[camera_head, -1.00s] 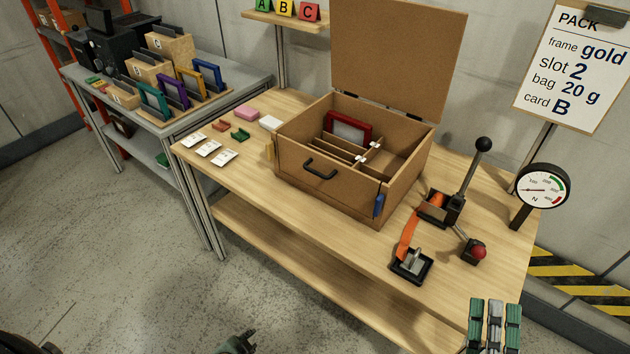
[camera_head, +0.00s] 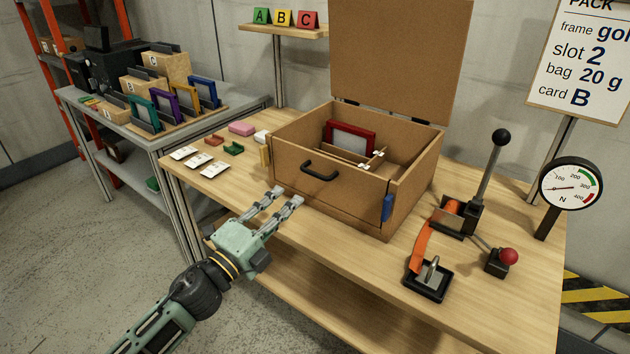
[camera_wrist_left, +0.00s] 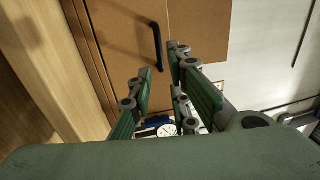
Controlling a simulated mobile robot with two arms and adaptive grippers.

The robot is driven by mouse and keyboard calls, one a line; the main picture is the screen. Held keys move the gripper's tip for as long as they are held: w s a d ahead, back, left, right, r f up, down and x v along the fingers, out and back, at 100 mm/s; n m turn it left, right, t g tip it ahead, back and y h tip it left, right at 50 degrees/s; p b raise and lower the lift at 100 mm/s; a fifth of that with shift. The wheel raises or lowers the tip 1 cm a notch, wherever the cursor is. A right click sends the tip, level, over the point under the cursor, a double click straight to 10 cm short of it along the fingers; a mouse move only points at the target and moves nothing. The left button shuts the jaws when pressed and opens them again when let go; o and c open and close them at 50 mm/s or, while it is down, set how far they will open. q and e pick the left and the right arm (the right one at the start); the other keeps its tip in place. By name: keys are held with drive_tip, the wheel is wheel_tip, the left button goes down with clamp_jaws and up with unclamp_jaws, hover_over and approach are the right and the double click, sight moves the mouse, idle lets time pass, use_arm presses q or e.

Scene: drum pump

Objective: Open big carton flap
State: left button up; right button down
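The big carton (camera_head: 345,208) stands on the wooden table with its large flap (camera_head: 400,60) raised upright at the back. A black handle (camera_head: 320,172) is on its front wall; it also shows in the left wrist view (camera_wrist_left: 157,46). Inside are a red frame (camera_head: 349,138) and thin dividers. My left gripper (camera_head: 284,196) is in front of the carton's lower left front, below the handle and apart from it. Its two fingers are spread with nothing between them, as the left wrist view (camera_wrist_left: 160,62) also shows. My right gripper is out of the head view.
Several white packets (camera_head: 199,163) and small coloured blocks lie left of the carton. A lever device (camera_head: 462,216) with an orange strap, a red knob (camera_head: 509,256) and a dial gauge (camera_head: 570,186) stand at the right. The table's front edge passes under my left gripper.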

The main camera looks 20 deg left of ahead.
sight(315, 175)
use_arm(q)
drive_tip(key=p+x, duration=0.1)
drive_tip(key=x, duration=1)
drive_tip(key=shift+w+d, duration=0.1)
drive_tip(key=shift+w, duration=0.2)
clamp_jaws()
